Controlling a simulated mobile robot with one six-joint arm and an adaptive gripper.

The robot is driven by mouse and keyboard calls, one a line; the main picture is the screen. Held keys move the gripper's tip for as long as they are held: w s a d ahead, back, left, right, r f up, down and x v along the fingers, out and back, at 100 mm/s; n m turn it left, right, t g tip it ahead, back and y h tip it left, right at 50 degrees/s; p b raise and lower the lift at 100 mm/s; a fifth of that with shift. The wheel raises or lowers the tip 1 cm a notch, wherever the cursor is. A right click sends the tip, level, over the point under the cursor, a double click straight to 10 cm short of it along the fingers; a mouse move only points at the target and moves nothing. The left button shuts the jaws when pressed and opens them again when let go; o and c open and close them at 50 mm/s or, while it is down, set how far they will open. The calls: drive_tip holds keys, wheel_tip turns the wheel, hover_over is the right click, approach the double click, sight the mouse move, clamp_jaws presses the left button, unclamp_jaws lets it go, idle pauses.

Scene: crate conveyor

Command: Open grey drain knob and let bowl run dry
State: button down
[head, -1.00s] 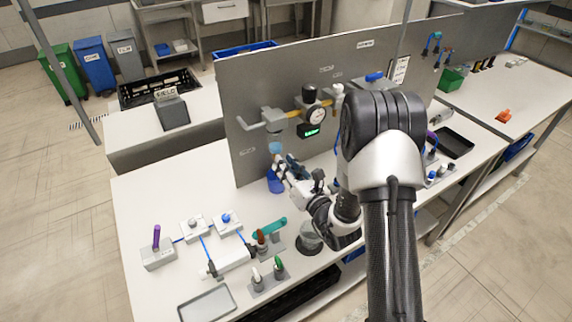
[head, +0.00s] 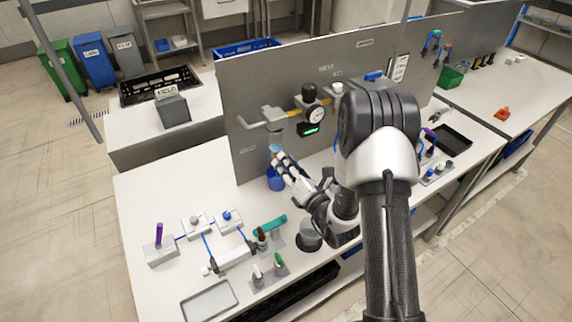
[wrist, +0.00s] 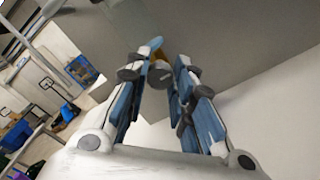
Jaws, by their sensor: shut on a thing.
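The filter unit hangs on the grey panel, and its pale blue bowl (head: 274,147) shows just above my fingertips in the head view. My gripper (head: 277,155) is at the bowl's underside. In the wrist view, the grey drain knob (wrist: 160,76) shows between the fingers of my gripper (wrist: 168,62), which are shut on it. The fingers hide part of the knob and bowl. I cannot tell how far the knob is turned or how much liquid is in the bowl. A blue cup (head: 275,180) stands on the bench below my gripper.
A gauge (head: 311,115) and a green-lit display (head: 309,130) sit right of the bowl on the panel (head: 241,88). Valve blocks (head: 227,220), a teal-handled part (head: 273,225) and a grey tray (head: 209,301) occupy the front bench.

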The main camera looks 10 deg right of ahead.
drive_tip(key=c, duration=1.3)
unclamp_jaws()
drive_tip(key=shift+c, duration=0.2)
drive_tip(key=shift+s, duration=0.1)
drive_tip(key=v, duration=1.2)
drive_tip(key=shift+r, duration=0.1)
